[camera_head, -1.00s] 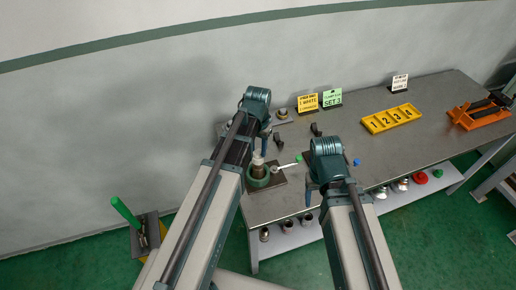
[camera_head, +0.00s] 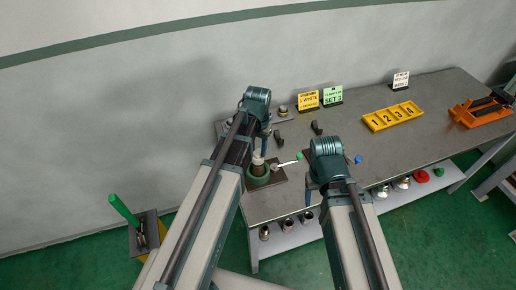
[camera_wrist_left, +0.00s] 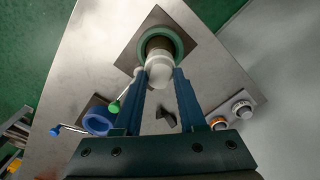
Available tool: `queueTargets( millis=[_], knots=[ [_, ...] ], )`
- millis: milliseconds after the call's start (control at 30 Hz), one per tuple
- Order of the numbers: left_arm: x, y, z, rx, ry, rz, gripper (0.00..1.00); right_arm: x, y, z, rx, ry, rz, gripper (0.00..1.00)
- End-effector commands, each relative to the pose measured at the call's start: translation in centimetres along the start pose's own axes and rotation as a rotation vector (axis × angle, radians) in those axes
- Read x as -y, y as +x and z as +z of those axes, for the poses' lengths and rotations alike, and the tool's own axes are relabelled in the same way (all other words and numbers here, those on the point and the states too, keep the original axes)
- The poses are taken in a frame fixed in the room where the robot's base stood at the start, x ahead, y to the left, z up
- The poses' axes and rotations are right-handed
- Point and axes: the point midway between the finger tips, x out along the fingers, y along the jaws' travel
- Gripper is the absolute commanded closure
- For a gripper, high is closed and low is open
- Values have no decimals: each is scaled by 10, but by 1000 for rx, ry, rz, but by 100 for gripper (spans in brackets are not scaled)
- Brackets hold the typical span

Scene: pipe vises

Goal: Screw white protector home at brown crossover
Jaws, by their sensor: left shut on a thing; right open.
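The brown crossover (camera_wrist_left: 160,43) stands upright in a green ring vise (camera_wrist_left: 178,38), which also shows in the head view (camera_head: 257,181). The white protector (camera_wrist_left: 159,70) sits at the crossover's top end; in the head view it is a small pale cap (camera_head: 257,159). How deep it is threaded cannot be told. My left gripper (camera_wrist_left: 160,76) is shut on the white protector, one blue finger on each side. My right gripper (camera_head: 309,200) is open and empty, held right of the green vise near the bench's front edge.
A green-knobbed handle (camera_head: 287,163) sticks out from the vise. A blue ring vise (camera_wrist_left: 97,121) stands nearby. Farther along the bench (camera_head: 350,130) are a yellow numbered tray (camera_head: 392,116) and an orange vise (camera_head: 482,110). Several caps and pipe pieces lie on the lower shelf.

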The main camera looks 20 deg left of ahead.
Motion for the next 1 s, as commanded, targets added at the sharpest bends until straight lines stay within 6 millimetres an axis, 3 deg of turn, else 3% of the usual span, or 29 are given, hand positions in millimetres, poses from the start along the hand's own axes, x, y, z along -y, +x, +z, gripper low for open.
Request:
queueTargets(
  millis=[1000],
  knots=[
    [0, 10, 0, 0, 22, 0, 100, 1, 10, -1, 0, 0, 0, 36]
  ],
)
